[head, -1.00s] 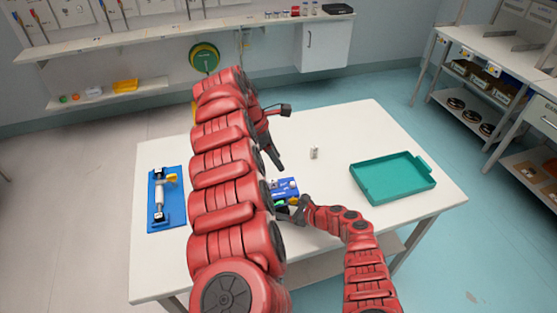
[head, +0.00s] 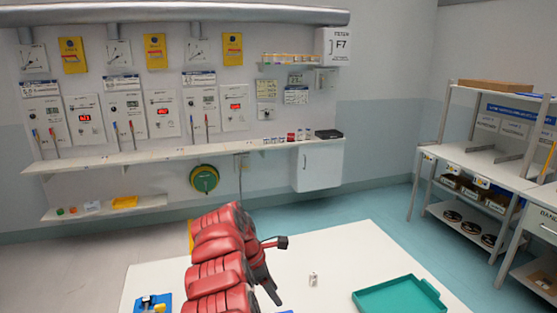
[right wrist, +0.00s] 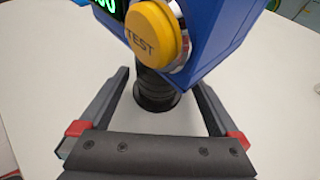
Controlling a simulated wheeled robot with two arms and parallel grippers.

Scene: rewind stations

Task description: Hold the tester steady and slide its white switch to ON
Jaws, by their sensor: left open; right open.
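The tester (right wrist: 212,45) is a blue box at the top of the right wrist view, with a yellow TEST button (right wrist: 150,38), part of a lit green display and a black round part below. The white switch is not visible there. My right gripper (right wrist: 161,82) is open, its fingers apart on either side of the black part; I cannot tell whether they touch it. In the head view only a blue sliver shows at the bottom edge, probably the tester. My left gripper (head: 272,292) is open over the white table, above and left of that sliver. My right arm is out of the head view.
On the white table (head: 345,245) are a small white object (head: 313,280), a teal tray (head: 402,300) at right and a blue fixture (head: 150,304) at left. A wall panel with shelves stands behind, and a shelf rack (head: 470,200) at right. Table between gripper and tray is mostly clear.

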